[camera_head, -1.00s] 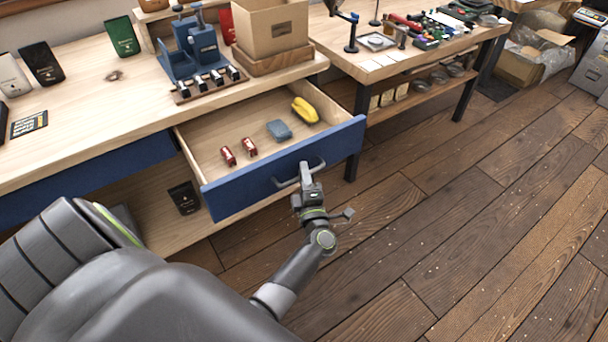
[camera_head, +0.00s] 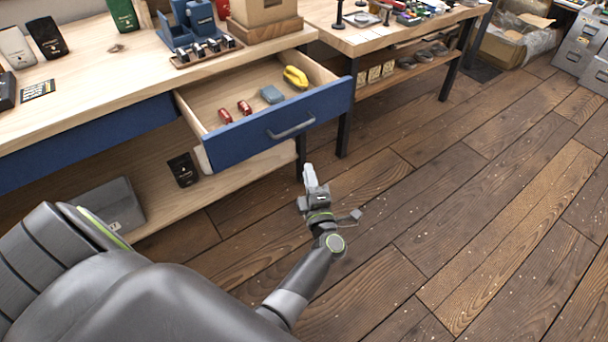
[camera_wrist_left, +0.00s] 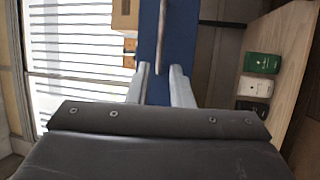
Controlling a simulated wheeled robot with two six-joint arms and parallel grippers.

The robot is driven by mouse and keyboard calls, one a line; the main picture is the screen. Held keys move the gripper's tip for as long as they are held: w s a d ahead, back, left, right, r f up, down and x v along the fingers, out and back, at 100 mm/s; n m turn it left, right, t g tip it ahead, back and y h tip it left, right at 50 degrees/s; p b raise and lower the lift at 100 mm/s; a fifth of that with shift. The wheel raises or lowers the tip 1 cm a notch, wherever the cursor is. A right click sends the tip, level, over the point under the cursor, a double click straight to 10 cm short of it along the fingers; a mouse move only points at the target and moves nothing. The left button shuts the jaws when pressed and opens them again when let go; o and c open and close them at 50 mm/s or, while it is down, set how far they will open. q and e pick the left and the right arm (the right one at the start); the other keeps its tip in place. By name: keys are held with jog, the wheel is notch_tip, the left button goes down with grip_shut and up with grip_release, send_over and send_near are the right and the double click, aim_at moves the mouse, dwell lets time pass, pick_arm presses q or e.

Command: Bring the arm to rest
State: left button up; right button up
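My left gripper (camera_head: 309,178) is in front of the pulled-out drawer, apart from its handle (camera_head: 291,127), over the wooden floor. In the left wrist view its two fingers (camera_wrist_left: 161,75) stand apart with nothing between them. The drawer's blue front (camera_head: 240,141) also shows ahead in the left wrist view (camera_wrist_left: 182,35), with the handle (camera_wrist_left: 162,38) in front of it. My right gripper is in neither view.
The open drawer holds two red items (camera_head: 244,107), a grey-blue block (camera_head: 271,94) and a yellow item (camera_head: 295,77). A lower shelf (camera_head: 165,207) lies under the workbench (camera_head: 90,95). Floor (camera_head: 450,210) to the right is clear.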

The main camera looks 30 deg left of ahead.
pick_arm(q)
jog(key=s+d+f+m+g+h+p, duration=0.1)
jog(key=s+f+m+h+p, duration=0.1)
jog(key=s+f+m+h, duration=0.5)
jog(key=s+d+f+m+g+h+p, duration=0.1)
jog(key=s+f+m, duration=0.4)
jog(key=f, duration=0.5)
jog(key=s+d+f+m+g+h+p, duration=0.1)
jog(key=s+f+m+g+h+p, duration=0.1)
jog(key=s+f+m+h, duration=0.45)
jog(key=s+a+f+m+g, duration=0.1)
jog(key=s+f+m+g, duration=0.1)
jog(key=s, duration=0.7)
jog(key=s+a+f+m+g+y+p, duration=0.1)
jog(key=s+f+g, duration=0.3)
jog(key=s, duration=0.5)
jog(key=s+a+f+m+g+p, duration=0.1)
jog(key=s+a+f+m+g, duration=0.2)
jog(key=s+f, duration=0.3)
jog(key=s, duration=0.4)
jog(key=shift+f+m+y, duration=0.25)
jog(key=shift+m+y, duration=0.1)
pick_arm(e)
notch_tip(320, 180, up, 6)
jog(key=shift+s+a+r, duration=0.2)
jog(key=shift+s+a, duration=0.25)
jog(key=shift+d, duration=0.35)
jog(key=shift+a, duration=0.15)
